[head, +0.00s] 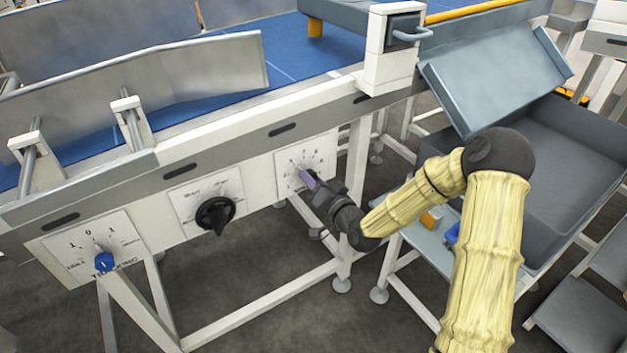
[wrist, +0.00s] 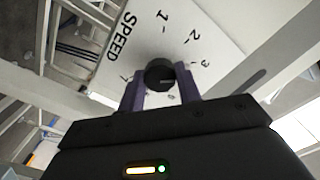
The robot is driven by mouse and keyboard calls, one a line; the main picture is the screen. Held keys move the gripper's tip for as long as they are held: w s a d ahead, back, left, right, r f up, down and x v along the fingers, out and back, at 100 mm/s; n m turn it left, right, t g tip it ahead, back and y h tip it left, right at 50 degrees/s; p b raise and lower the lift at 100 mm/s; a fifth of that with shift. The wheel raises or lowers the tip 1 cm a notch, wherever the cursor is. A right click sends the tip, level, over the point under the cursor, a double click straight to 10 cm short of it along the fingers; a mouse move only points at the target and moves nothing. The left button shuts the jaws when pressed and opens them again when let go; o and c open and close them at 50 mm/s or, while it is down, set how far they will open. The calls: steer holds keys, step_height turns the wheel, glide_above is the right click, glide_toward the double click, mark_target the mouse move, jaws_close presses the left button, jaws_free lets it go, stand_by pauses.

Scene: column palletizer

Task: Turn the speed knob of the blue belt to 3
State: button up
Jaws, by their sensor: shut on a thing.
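The blue belt (head: 235,90) runs along the top of the white conveyor frame. A white speed panel (head: 322,152) hangs on the frame's side, its dial partly hidden by my gripper (head: 308,178). The wrist view shows the panel, lettered SPEED, with the figures 1, 2 and 3 readable. Its round black knob (wrist: 160,75) sits between the two purple fingers of my gripper (wrist: 160,88), which is shut on it. A pale line on the knob points right in the wrist view, seemingly a little below the 3; the exact reading is unclear.
Left of the speed panel are a panel with a black knob (head: 215,214) and a TRACKING panel with a blue knob (head: 104,262). A large grey bin (head: 590,135) and a blue-grey shelf (head: 412,235) stand to the right. Frame legs and floor lie below the panels.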

steer(key=o, duration=1)
steer(key=shift+c, duration=0.2)
steer(key=shift+d, duration=0.1)
steer(key=p+v, duration=1)
steer(key=v, duration=0.7)
steer(key=shift+s+d, duration=0.1)
steer(key=shift+s, duration=0.05)
